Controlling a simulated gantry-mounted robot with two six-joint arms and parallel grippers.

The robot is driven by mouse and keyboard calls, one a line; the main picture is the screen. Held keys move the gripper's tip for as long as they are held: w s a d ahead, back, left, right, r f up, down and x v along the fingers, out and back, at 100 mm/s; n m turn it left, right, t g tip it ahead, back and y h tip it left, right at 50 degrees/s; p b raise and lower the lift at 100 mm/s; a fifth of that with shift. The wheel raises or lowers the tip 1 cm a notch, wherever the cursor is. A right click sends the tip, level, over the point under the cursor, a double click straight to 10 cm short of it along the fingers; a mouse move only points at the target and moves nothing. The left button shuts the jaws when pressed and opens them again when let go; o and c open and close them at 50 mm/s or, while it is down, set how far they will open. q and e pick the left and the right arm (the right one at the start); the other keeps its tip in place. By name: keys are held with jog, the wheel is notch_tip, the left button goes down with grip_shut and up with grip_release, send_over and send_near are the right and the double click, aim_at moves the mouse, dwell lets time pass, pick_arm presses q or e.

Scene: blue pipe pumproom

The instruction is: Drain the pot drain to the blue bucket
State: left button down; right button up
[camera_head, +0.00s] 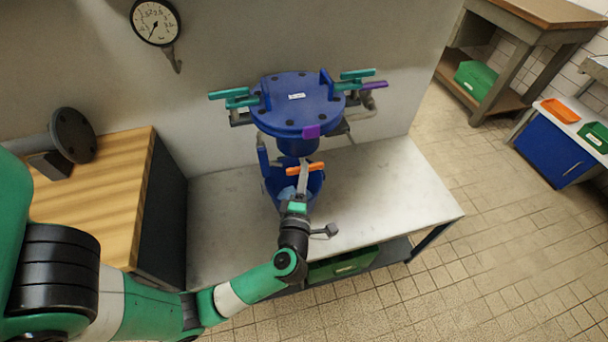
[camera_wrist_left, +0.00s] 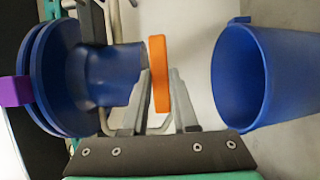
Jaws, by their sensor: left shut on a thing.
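The blue pot (camera_head: 290,92) with a flat round lid hangs near the wall above the table. Its blue drain neck (camera_head: 298,147) points down; in the left wrist view the neck (camera_wrist_left: 112,76) is at left. An orange handle (camera_wrist_left: 159,73) sits by the neck's end; it also shows in the head view (camera_head: 316,167). My left gripper (camera_wrist_left: 163,85) is shut on the orange handle, with a finger on each side. The blue bucket (camera_wrist_left: 268,75) stands below the drain, its mouth facing the neck. In the head view my arm partly hides the bucket (camera_head: 315,186).
Teal handles (camera_head: 228,94) and purple handles (camera_head: 374,85) stick out around the pot. A pale table (camera_head: 385,185) carries the bucket, with free room to the right. A wooden cabinet (camera_head: 95,200) stands at left. A green crate (camera_head: 345,263) is under the table.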

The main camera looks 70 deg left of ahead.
pick_arm(q)
jog(key=shift+f, duration=0.1)
jog(key=n+g+y+b, duration=0.2)
jog(key=n+b, duration=0.1)
jog(key=n, duration=0.4)
jog(key=n+g+y+b, duration=0.2)
jog(key=n+b, duration=0.2)
jog(key=n, duration=0.4)
jog(key=w+n+g+y+b, duration=0.1)
jog(key=n+g+y+b, duration=0.1)
jog(key=n, duration=0.5)
jog(key=shift+f+n+b, duration=0.3)
jog(key=shift+f+b, duration=0.05)
jog(key=shift+b, duration=0.4)
jog(key=c, duration=0.7)
grip_release()
jog(key=shift+d, duration=0.1)
